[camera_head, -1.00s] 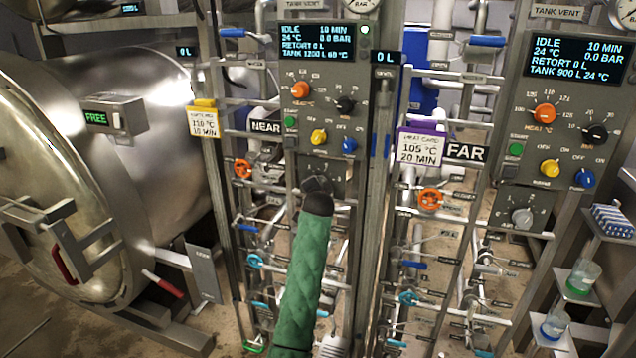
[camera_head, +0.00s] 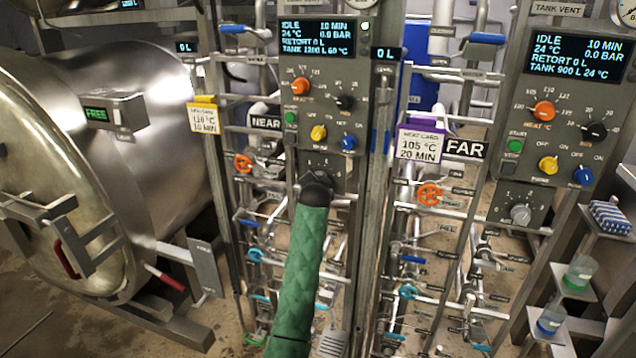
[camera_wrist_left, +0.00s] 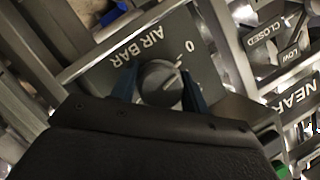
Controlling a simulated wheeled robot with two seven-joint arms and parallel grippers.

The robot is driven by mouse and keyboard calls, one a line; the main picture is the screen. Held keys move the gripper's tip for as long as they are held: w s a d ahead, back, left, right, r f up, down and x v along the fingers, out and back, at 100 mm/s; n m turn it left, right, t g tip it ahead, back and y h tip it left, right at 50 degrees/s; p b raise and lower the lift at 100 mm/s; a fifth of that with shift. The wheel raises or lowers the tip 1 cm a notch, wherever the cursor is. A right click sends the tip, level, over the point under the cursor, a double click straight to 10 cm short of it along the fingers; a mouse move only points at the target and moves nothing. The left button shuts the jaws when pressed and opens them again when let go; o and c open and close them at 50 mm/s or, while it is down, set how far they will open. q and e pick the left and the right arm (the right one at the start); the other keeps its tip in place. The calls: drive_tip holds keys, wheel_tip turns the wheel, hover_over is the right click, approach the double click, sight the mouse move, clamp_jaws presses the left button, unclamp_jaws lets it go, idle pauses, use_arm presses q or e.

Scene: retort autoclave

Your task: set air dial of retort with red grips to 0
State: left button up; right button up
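The air dial (camera_wrist_left: 160,82) is a grey round knob on a plate marked AIR BAR in the left wrist view. A pale mark on it lies on the side of the printed 0; its exact reading is unclear. My left gripper (camera_wrist_left: 160,80) has its two dark blue fingers spread on either side of the knob, very close to it; contact is unclear. In the head view my left gripper (camera_head: 316,186) hides this dial, below the NEAR panel (camera_head: 320,85). The retort (camera_head: 75,180) at left has a dark red door grip (camera_head: 66,258). My right gripper is not in view.
The FAR panel (camera_head: 570,105) with its own air dial (camera_head: 520,213) stands at right. Pipes and valves with orange wheels (camera_head: 430,194) crowd around my arm. A shelf with beakers (camera_head: 578,275) stands at the right edge.

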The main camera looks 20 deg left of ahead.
use_arm(q)
drive_tip(key=o, duration=0.3)
drive_tip(key=shift+s, duration=0.1)
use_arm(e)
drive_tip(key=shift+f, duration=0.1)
use_arm(q)
drive_tip(key=shift+s, duration=0.25)
drive_tip(key=b+v, duration=0.3)
drive_tip(key=v, duration=0.4)
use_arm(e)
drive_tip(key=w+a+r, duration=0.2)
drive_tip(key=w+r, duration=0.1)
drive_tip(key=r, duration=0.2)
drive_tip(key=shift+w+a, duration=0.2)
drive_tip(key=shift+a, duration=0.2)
use_arm(q)
drive_tip(key=shift+d, duration=0.1)
